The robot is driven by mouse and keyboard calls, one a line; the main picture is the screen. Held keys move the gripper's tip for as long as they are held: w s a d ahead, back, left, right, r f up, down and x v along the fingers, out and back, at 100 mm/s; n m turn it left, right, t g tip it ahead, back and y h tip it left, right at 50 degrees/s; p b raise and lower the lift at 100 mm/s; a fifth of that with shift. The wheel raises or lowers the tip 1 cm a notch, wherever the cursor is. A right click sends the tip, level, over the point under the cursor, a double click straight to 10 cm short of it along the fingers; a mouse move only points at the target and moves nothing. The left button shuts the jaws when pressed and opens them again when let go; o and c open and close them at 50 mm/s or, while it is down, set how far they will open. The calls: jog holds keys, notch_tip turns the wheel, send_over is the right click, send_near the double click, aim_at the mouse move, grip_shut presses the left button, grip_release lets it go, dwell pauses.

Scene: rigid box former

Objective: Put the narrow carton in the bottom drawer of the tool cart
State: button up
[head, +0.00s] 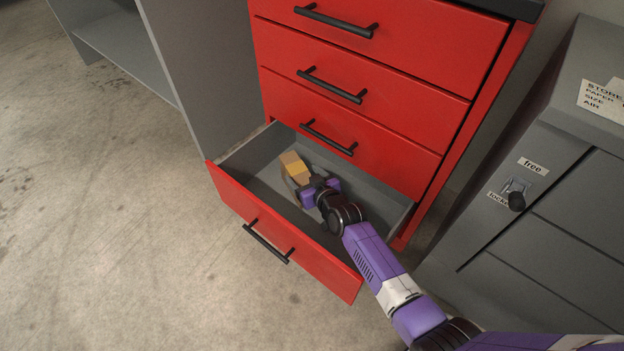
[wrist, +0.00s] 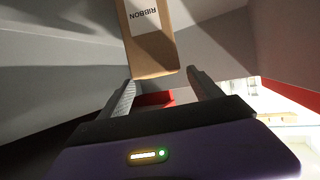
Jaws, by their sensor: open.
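The narrow carton (head: 292,163) is brown and lies inside the open bottom drawer (head: 285,228) of the red tool cart (head: 375,50). In the wrist view the carton (wrist: 150,45) carries a white label reading RIBBON, and its near end is just beyond my fingertips. My gripper (head: 294,179) is low in the drawer beside the carton's near end. In the wrist view my gripper (wrist: 161,77) is open, its fingers apart with the carton's end in line with the gap. I cannot tell whether the carton touches the drawer floor.
Three shut drawers with black handles (head: 332,85) are above the open one. A grey cabinet (head: 560,190) with a latch marked free and locked stands at the right. A grey shelf unit (head: 195,60) stands at the left. The concrete floor (head: 120,230) in front is clear.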

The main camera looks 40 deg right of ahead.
jog(key=v, duration=0.6)
jog(key=shift+s+r+p, duration=0.2)
jog(key=shift+s+p, duration=0.05)
jog(key=shift+p, duration=0.2)
jog(key=shift+a, duration=0.1)
